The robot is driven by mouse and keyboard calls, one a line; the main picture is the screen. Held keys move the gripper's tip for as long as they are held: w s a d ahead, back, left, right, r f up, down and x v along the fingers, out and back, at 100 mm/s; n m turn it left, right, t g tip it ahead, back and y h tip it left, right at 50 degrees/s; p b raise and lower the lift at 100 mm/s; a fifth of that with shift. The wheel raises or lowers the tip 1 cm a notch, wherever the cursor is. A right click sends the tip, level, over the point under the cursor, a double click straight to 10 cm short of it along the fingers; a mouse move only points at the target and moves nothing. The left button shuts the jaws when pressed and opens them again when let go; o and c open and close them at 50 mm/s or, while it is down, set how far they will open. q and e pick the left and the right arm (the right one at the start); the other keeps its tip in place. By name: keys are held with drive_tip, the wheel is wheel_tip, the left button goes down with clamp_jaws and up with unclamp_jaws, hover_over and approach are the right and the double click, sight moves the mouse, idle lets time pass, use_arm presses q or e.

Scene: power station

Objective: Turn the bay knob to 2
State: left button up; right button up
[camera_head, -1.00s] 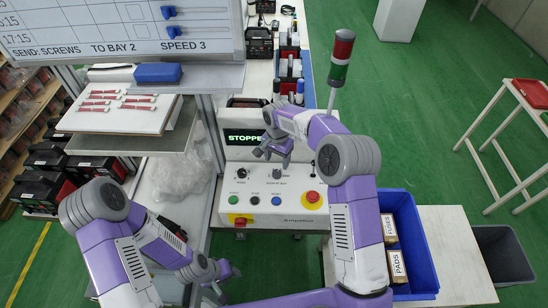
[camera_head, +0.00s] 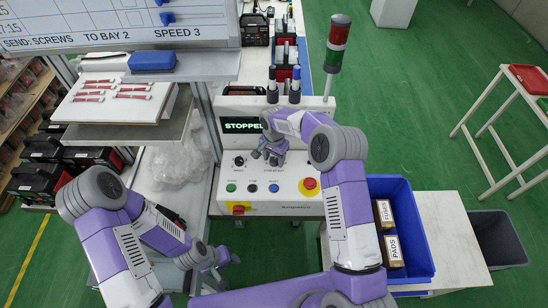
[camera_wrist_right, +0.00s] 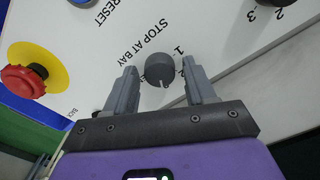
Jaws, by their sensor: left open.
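The bay knob (camera_wrist_right: 159,68) is a dark grey round dial on the white control panel (camera_head: 290,206), beside the printed words STOP AT BAY. Its white pointer mark faces down in the right wrist view. A 1 shows near it; the other numbers are partly hidden by a finger. My right gripper (camera_wrist_right: 159,72) is open, with one finger on each side of the knob and gaps between. In the head view my right gripper (camera_head: 268,155) covers the knob. My left gripper (camera_head: 224,262) is open and empty, low in front of the panel.
The panel has a STOPPED display (camera_head: 243,125), a left knob (camera_head: 239,161), several buttons and a red emergency stop (camera_head: 309,184). A signal tower (camera_head: 335,45) stands behind. A blue bin (camera_head: 422,235) with boxes is at right. The board (camera_head: 110,25) reads TO BAY 2, SPEED 3.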

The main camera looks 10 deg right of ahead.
drive_tip(key=c, duration=0.8)
drive_tip(key=shift+n, duration=0.3)
drive_tip(key=shift+n+b, duration=0.75)
drive_tip(key=shift+n, duration=0.35)
drive_tip(key=n+b, duration=0.1)
drive_tip(key=n, duration=0.1)
drive_tip(key=shift+n, duration=0.3)
drive_tip(key=n, duration=0.3)
drive_tip(key=shift+n+b, duration=0.4)
drive_tip(key=shift+n, duration=1.2)
